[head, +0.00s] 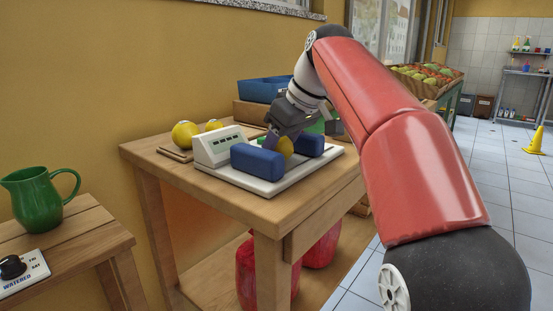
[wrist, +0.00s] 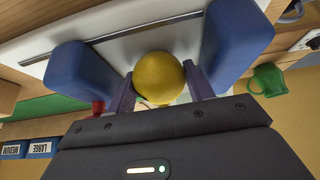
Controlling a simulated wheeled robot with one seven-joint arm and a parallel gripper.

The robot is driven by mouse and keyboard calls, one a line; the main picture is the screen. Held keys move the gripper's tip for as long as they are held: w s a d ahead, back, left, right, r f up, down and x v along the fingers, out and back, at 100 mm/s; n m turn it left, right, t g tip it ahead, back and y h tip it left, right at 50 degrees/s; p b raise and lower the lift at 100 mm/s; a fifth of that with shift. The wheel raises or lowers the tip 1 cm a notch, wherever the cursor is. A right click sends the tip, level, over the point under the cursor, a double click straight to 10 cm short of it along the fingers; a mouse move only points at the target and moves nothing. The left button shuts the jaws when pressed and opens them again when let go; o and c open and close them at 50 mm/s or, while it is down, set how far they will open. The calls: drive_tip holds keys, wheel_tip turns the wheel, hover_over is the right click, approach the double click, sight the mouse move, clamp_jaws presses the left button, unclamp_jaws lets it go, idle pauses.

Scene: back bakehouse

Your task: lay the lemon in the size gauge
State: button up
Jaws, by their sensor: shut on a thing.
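The yellow lemon (head: 286,147) is between the fingers of my gripper (head: 280,138), over the size gauge (head: 262,187). The gauge is a white plate with a sloped display box (head: 217,147) and two blue blocks, a near one (head: 257,162) and a far one (head: 309,146). In the wrist view the lemon (wrist: 159,76) sits between the dark purple fingertips, with a blue block to the left (wrist: 82,82) and one to the right (wrist: 236,42). My gripper is shut on the lemon, in the gap between the blocks. I cannot tell whether the lemon touches the plate.
The gauge stands on a wooden table (head: 150,152). Two yellow fruits, a larger (head: 184,134) and a smaller (head: 214,125), are at its back left. A blue bin (head: 262,90) and a green one (head: 318,126) stand behind. A green jug (head: 38,198) is on a side table.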

drive_tip(key=shift+f, duration=0.15)
drive_tip(key=o, duration=0.8)
drive_tip(key=shift+o, duration=0.2)
drive_tip(key=shift+r, duration=0.3)
drive_tip(key=p+v, duration=0.5)
drive_tip(key=v, duration=0.7)
